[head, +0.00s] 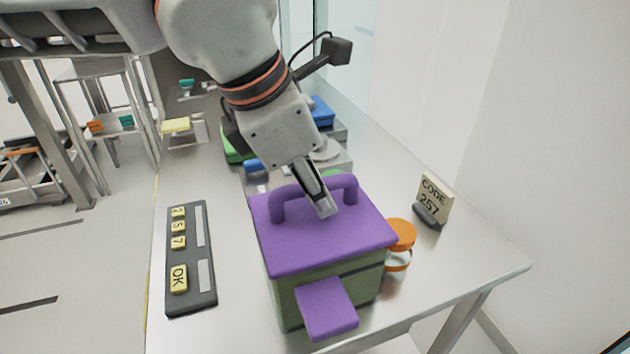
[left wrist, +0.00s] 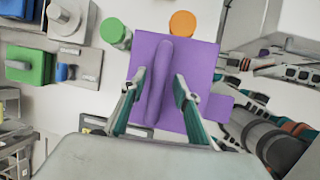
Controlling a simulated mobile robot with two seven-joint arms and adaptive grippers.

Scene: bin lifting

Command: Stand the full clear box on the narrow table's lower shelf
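A box with a purple lid (head: 310,248) and an olive-green body (head: 352,289) stands upright on the metal worktop. I cannot tell whether its body is see-through or what it holds. The lid has an arched purple handle (head: 280,201) and a front flap. My left gripper (head: 325,208) is down at the handle. In the left wrist view my left gripper (left wrist: 160,88) has its fingers apart, one on each side of the handle (left wrist: 158,60), with gaps showing. A narrow frame table (head: 110,131) with a lower shelf stands in the left background.
A keypad panel (head: 190,258) lies left of the box. An orange-lidded jar (head: 400,236) stands close on its right, with a "CODE 257" sign (head: 433,198) beyond. Green and blue (head: 321,112) items stand behind. Open floor lies left of the worktop.

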